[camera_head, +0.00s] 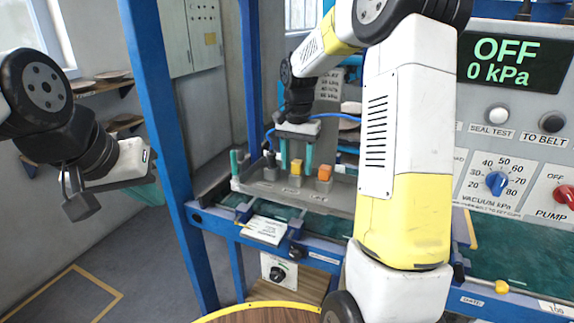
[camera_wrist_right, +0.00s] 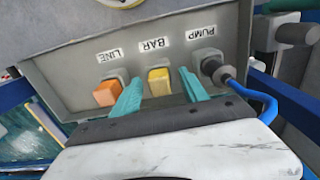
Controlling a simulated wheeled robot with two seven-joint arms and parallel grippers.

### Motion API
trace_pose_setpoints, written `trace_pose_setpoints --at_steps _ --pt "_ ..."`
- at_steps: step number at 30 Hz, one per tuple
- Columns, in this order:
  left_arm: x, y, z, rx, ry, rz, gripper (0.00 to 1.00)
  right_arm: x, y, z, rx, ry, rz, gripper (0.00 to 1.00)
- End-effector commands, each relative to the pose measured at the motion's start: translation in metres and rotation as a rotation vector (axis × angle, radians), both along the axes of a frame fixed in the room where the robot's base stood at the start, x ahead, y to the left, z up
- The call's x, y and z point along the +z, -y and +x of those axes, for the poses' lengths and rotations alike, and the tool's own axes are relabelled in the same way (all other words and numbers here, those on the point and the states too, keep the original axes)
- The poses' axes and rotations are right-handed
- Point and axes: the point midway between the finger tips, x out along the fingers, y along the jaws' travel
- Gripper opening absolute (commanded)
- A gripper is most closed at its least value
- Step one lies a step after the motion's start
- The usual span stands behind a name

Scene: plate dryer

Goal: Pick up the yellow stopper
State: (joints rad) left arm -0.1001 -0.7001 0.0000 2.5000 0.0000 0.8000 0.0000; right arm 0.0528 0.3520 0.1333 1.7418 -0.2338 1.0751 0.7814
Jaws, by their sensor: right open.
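The yellow stopper (camera_head: 296,167) sits upright in the grey block under the label BAR. It also shows in the right wrist view (camera_wrist_right: 159,82). My right gripper (camera_wrist_right: 158,77) is open, its two teal fingers on either side of the yellow stopper in that picture, with gaps on both sides. In the head view my right gripper (camera_head: 297,147) hangs just above the stopper. How far the fingertips reach down beside it is hard to tell. My left gripper (camera_head: 118,182) is at the far left, away from the block; its jaw state is unclear.
An orange stopper (camera_wrist_right: 107,93) sits beside the yellow one under LINE. A dark plug (camera_wrist_right: 212,68) with a blue hose (camera_wrist_right: 250,95) sits on the other side under PUMP. The grey block (camera_wrist_right: 72,90) stands on a blue-framed bench; a control panel (camera_head: 510,110) is at right.

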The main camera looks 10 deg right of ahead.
Motion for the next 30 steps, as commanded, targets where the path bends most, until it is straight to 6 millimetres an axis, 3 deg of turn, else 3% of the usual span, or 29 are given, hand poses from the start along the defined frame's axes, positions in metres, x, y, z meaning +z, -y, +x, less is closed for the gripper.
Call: trace_pose_setpoints --at_steps 6,14,24,30 --pt "0.000 0.000 0.000 0.000 0.000 0.000 0.00 -0.001 0.000 0.000 0.000 0.001 0.000 0.52" --pt "0.000 0.000 0.000 0.000 0.000 0.000 0.00 -0.001 0.000 0.000 0.000 0.001 0.000 0.01" --pt "0.000 0.000 0.000 0.000 0.000 0.000 0.00 0.001 0.000 0.000 0.000 0.001 0.000 0.00" --pt "0.000 0.000 0.000 0.000 0.000 0.000 0.00 0.015 0.000 0.001 0.001 0.004 0.000 0.00"
